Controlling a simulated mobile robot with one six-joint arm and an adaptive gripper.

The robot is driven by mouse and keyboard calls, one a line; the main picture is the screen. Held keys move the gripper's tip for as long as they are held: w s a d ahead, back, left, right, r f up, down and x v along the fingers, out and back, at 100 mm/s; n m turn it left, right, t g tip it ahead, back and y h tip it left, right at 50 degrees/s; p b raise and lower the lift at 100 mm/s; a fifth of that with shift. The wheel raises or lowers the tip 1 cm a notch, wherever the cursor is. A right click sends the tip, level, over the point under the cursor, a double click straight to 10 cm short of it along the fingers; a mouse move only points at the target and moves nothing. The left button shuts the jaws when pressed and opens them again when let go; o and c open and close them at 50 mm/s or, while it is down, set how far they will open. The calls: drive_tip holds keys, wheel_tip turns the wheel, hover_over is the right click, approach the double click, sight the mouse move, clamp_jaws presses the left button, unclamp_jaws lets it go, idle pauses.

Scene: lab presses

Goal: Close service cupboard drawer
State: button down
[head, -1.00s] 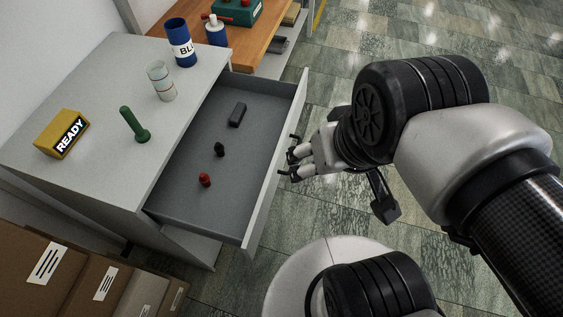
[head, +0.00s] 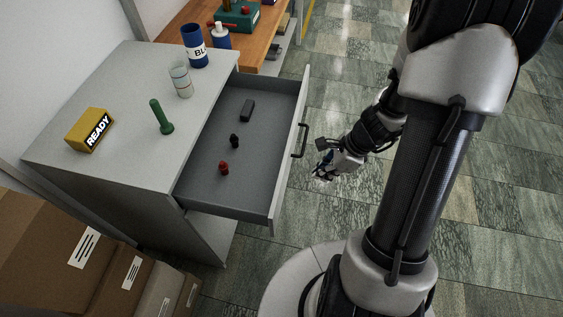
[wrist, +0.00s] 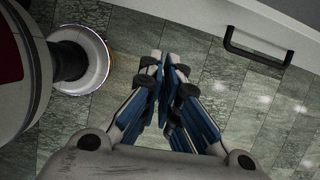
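The service cupboard (head: 130,75) is grey, and its drawer (head: 205,185) is pulled well out, its front panel (head: 290,160) facing right. A dark bar handle (head: 300,141) is on that panel; it also shows at the upper right of the wrist view (wrist: 258,52). My gripper (head: 322,173) is in front of the panel, low and to the right of the handle, apart from both. In the wrist view the blue-padded fingers of my gripper (wrist: 165,66) come together at the tips with nothing between them.
Inside the drawer lie a dark block (head: 247,110), a small black item (head: 234,141) and a red one (head: 224,167). A yellow READY box (head: 90,130), a green object (head: 161,117), a glass (head: 181,79) and a blue can (head: 195,46) stand on top. Cartons (head: 80,250) are at lower left.

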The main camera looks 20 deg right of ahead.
drive_tip(key=w+a+r+b+x, duration=0.1)
drive_tip(key=b+x, duration=0.4)
drive_tip(key=x, duration=0.7)
drive_tip(key=shift+w+a+m+b, duration=0.15)
drive_tip(key=shift+a+m+b, duration=0.2)
drive_tip(key=shift+a, duration=0.35)
